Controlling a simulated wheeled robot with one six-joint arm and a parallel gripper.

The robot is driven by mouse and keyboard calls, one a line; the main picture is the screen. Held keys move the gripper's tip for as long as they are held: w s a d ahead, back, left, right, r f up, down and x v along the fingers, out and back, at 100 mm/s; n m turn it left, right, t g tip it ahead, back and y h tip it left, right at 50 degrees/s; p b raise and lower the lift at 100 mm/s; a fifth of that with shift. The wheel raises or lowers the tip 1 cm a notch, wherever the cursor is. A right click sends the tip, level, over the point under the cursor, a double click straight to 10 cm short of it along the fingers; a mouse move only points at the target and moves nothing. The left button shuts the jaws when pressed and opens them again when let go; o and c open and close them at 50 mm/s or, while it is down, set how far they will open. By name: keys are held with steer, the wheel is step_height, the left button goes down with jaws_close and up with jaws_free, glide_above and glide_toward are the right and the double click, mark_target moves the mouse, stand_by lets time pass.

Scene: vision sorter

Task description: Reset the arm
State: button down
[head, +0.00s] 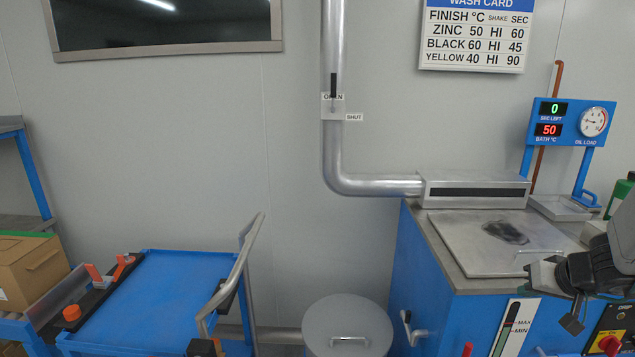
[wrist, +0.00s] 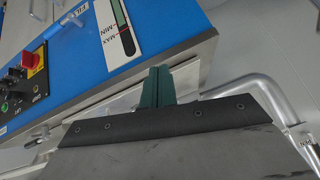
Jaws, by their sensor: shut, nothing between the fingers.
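My arm reaches in from the right edge of the head view, in front of the blue wash machine (head: 440,285). My gripper (head: 572,323) hangs in front of the machine's front edge, small and dark there. In the wrist view the dark green fingers of my gripper (wrist: 156,86) are together, with nothing between them. Behind them the machine's blue front (wrist: 165,25) shows at a slant.
The machine has a steel lid (head: 470,235) with a dark smudge, a level gauge (head: 509,325) and a control panel (head: 609,330). A grey drum (head: 347,325) stands to its left. A blue cart (head: 160,295) with a bent handrail is further left. A steel pipe (head: 335,150) runs down the wall.

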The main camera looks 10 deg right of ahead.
steer(key=s+a+r+g+y, duration=0.2)
steer(key=a, duration=0.6)
steer(key=s+a+r+g+y, duration=0.1)
steer(key=a+r+g+y, duration=0.15)
steer(key=a, duration=0.55)
steer(key=s+a+r+n+g+h, duration=0.2)
steer(key=s+a+r+n, duration=0.3)
steer(key=s+a, duration=0.5)
step_height(320, 180, up, 2)
steer(key=shift+a+h, duration=0.75)
steer(key=shift+a, duration=0.05)
